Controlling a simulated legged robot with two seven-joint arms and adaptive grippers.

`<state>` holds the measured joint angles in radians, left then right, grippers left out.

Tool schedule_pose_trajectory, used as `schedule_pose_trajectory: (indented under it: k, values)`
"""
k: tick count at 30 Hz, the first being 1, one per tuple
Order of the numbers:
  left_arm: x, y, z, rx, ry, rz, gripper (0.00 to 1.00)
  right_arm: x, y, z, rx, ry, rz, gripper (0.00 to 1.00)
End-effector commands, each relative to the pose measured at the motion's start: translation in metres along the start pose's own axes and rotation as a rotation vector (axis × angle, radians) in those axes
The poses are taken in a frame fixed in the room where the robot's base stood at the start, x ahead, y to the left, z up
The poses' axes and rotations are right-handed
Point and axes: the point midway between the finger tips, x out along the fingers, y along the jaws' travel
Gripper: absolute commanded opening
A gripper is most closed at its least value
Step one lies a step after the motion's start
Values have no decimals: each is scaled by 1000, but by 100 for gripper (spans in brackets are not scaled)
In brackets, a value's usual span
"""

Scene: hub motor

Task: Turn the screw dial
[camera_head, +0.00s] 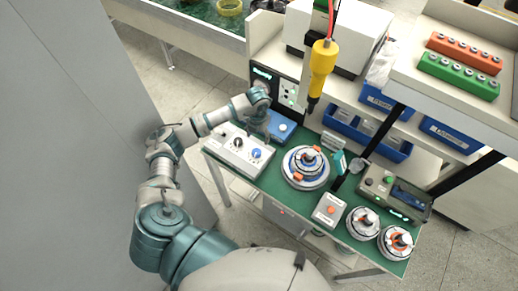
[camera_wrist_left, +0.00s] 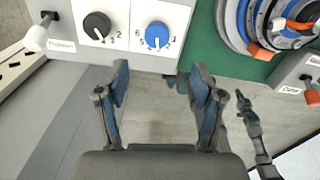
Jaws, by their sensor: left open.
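A white control box (camera_head: 226,150) stands at the left end of the green table. It carries a black dial (camera_wrist_left: 97,25) and a blue dial (camera_wrist_left: 157,35), both also visible in the head view. A lever (camera_wrist_left: 38,37) sits to their left in the left wrist view. Which dial is the screw dial, I cannot tell. My left gripper (camera_head: 258,134) is over the box area in the head view. In the left wrist view its two fingers (camera_wrist_left: 160,84) are apart and empty, short of the blue dial and roughly in line with it. My right gripper does not show.
A round hub motor part (camera_head: 305,168) sits mid-table, right of the control box. A blue box (camera_head: 283,127) lies behind. A yellow hanging screwdriver (camera_head: 321,70) is above the table.

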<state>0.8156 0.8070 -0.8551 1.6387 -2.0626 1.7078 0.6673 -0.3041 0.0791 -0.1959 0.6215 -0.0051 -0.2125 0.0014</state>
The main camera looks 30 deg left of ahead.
Motion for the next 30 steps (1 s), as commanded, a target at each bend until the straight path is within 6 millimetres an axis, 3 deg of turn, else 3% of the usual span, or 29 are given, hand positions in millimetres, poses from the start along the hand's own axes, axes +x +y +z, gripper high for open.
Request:
schedule_pose_trajectory:
  k: [7,13,18,27,28,30]
  values:
    - [63,-1,2,1,6,-1,68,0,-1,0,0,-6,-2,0]
    - [102,-3,3,3,3,0,68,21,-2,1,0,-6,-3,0]
    - [113,-4,2,3,1,1,68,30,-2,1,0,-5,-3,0]
    - [115,-1,3,3,2,-1,68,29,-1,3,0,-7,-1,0]
    - [115,-1,3,3,2,-1,65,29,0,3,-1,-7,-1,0]
    - [115,-1,3,2,2,-2,48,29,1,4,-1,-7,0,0]
